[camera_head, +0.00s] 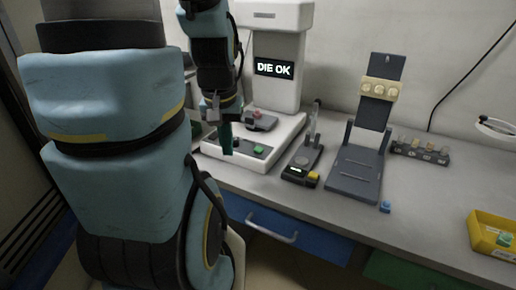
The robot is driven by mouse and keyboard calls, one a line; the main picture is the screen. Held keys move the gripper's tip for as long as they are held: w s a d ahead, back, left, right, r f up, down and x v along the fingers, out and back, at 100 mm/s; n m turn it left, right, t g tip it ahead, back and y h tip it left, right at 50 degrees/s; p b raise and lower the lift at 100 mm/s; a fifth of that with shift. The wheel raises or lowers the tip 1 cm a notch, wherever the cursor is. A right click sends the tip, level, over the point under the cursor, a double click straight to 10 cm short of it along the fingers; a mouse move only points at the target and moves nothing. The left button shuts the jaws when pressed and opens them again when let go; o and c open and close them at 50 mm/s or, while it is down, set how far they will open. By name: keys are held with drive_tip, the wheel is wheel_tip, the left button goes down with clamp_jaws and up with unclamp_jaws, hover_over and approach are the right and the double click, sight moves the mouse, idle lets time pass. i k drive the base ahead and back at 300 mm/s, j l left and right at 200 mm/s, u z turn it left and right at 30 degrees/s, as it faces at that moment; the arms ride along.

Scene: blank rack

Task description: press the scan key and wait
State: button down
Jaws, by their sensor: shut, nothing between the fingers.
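A white machine (275,78) stands on the bench with a dark display (274,68) that reads "DIE OK". Its base carries a dark key panel with a green key (258,150) at the right. A red piece (256,113) sits on a dark holder above the base. My gripper (226,150) points down, shut and empty, over the left part of the key panel, left of the green key. It hides that part of the panel, and I cannot tell whether it touches a key. No key label is readable.
A small dark device (303,165) with a yellow part stands right of the machine. Further right are a dark stand (355,172), a small rack (420,151), a blue block (385,206) and a yellow bin (492,236). The front middle of the bench is clear.

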sight(259, 150)
drive_tip(key=u, duration=2.15)
drive_tip(key=k+j, duration=0.1)
drive_tip(key=k, duration=0.55)
drive_tip(key=k+j, duration=0.1)
drive_tip(key=k, duration=0.55)
